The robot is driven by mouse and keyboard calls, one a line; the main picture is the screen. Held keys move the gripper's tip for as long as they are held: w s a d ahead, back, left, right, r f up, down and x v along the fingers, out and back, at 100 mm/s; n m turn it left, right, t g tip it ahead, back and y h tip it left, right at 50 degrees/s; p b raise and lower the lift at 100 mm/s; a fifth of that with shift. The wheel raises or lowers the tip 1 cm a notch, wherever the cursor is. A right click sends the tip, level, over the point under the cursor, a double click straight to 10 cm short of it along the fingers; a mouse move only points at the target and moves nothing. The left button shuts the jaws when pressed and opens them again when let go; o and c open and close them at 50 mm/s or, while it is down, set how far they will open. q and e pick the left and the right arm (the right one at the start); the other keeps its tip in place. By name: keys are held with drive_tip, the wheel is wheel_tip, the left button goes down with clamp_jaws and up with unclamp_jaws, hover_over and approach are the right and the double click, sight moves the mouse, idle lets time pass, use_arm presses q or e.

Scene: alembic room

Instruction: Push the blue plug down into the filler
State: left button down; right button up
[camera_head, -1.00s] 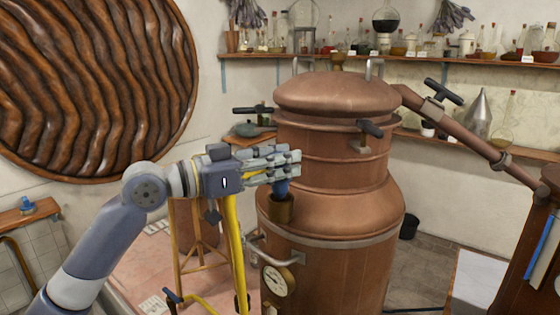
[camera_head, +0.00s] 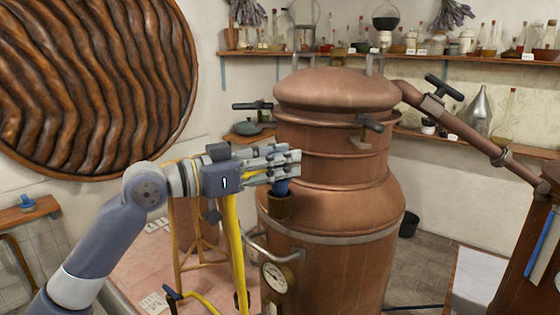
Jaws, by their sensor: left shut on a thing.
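The blue plug (camera_head: 281,187) is upright at the mouth of the filler (camera_head: 279,206), a short dark copper cup on the left shoulder of the large copper still (camera_head: 335,190). The plug's lower end is hidden by the filler rim, so I cannot tell how deep it sits. My left gripper (camera_head: 287,165) comes in from the left and is shut on the plug's upper part, which its fingers hide. My right gripper is not in view.
A pressure gauge (camera_head: 274,278) and a curved metal handle (camera_head: 268,249) stick out of the still below the filler. A black-handled clamp (camera_head: 368,125) is above right. A wooden stand (camera_head: 198,240) is behind my left arm.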

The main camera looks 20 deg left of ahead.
use_arm(q)
drive_tip(key=shift+f+b, duration=0.9)
drive_tip(key=shift+f, duration=0.5)
idle(2.8)
drive_tip(key=c, duration=1.1)
unclamp_jaws()
drive_tip(key=v, duration=1.2)
